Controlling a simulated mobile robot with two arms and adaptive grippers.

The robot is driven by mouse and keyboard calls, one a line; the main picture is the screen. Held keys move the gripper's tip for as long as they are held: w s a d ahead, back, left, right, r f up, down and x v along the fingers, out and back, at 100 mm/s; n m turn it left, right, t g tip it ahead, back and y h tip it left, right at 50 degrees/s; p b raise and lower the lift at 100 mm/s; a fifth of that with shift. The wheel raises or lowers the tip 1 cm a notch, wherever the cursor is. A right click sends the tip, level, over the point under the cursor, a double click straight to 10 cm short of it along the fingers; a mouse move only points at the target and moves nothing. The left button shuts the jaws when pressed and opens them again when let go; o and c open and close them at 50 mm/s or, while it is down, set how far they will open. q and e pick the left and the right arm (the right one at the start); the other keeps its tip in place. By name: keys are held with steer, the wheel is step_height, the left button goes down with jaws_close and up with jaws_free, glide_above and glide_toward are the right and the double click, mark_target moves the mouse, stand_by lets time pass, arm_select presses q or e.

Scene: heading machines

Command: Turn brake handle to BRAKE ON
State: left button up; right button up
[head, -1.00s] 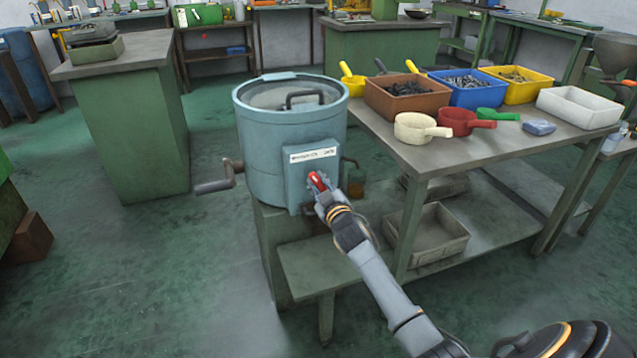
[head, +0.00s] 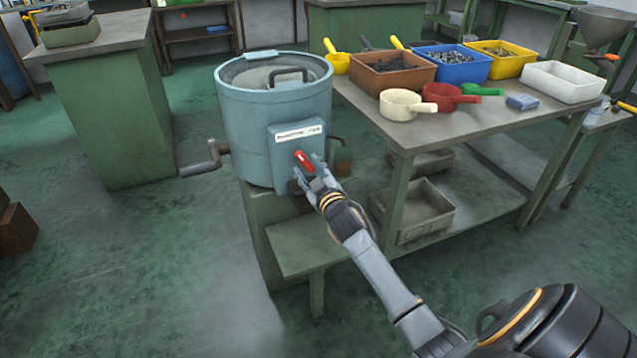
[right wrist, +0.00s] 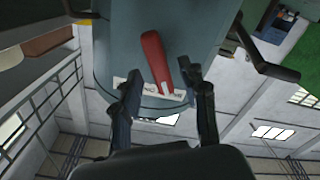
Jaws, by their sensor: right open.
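The red brake handle (head: 304,161) sits on the front box of a blue-grey drum machine (head: 245,125), below a white label (head: 298,135). In the head view the handle tilts, its upper end toward the left. My right gripper (head: 309,178) is at the handle, fingers open. In the right wrist view the red handle (right wrist: 157,62) lies between and beyond the two spread fingertips (right wrist: 160,80). I cannot tell whether a finger touches it. The label is partly covered by the handle in that view. My left gripper is not in view.
A crank (head: 203,165) sticks out from the drum's left side. A workbench (head: 410,135) on the right carries coloured bins and scoops. A green cabinet (head: 120,110) stands at the back left.

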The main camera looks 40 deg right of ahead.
steer(key=v, duration=0.8)
steer(key=shift+s, duration=0.2)
steer(key=shift+a, duration=0.1)
